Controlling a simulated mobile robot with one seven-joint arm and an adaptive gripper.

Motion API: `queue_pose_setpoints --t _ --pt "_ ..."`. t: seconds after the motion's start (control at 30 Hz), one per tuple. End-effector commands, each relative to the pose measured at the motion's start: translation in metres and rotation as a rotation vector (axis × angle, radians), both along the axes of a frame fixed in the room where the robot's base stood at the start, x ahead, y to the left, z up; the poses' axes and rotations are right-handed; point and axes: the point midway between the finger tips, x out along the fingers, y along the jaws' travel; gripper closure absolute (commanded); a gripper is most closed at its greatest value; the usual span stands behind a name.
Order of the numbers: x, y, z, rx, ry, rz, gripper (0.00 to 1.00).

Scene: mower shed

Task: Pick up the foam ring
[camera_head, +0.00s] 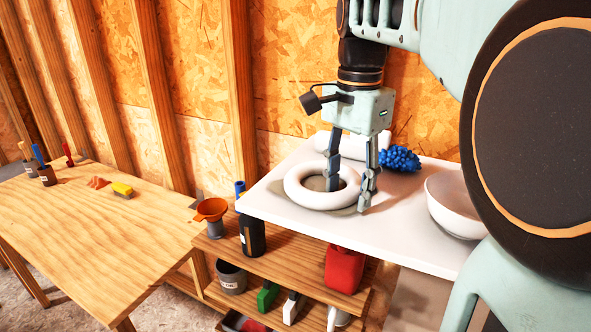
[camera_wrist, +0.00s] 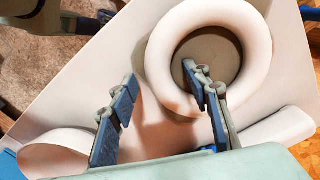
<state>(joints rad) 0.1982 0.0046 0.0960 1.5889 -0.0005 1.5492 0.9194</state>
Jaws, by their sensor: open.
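The foam ring (camera_head: 294,190) is a thick white ring lying flat on the white tabletop (camera_head: 405,232). In the wrist view the ring (camera_wrist: 258,45) fills the upper right, with its round hole showing. My gripper (camera_head: 348,198) is open and points down at the ring. One finger is over or in the hole and the other is outside the ring's near right side. The ring's wall lies between the fingers, and I cannot tell whether either touches it. The wrist view also shows my gripper (camera_wrist: 160,76) with the fingers apart.
A white bowl (camera_head: 455,203) stands right of the ring. A blue bumpy object (camera_head: 400,159) and a white rounded object (camera_head: 322,141) lie behind it. Lower left is a wooden shelf (camera_head: 290,252) with a red container (camera_head: 344,269) and an orange funnel (camera_head: 211,209). A wooden bench (camera_head: 95,235) stands left.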

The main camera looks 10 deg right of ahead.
Motion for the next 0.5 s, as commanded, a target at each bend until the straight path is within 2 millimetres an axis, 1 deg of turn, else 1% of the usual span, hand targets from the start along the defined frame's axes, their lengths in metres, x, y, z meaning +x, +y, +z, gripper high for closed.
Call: queue_pose_setpoints --t 0.07,0.27,0.37,0.5 --pt "0.0000 0.0000 -0.0040 0.001 -0.001 0.000 0.56" --pt "0.0003 0.0001 -0.0041 0.000 -0.001 0.000 0.56" --pt "0.0002 0.0000 -0.0041 0.000 -0.001 0.000 0.65" --pt "0.0002 0.0001 -0.0040 0.000 -0.001 0.000 0.80"
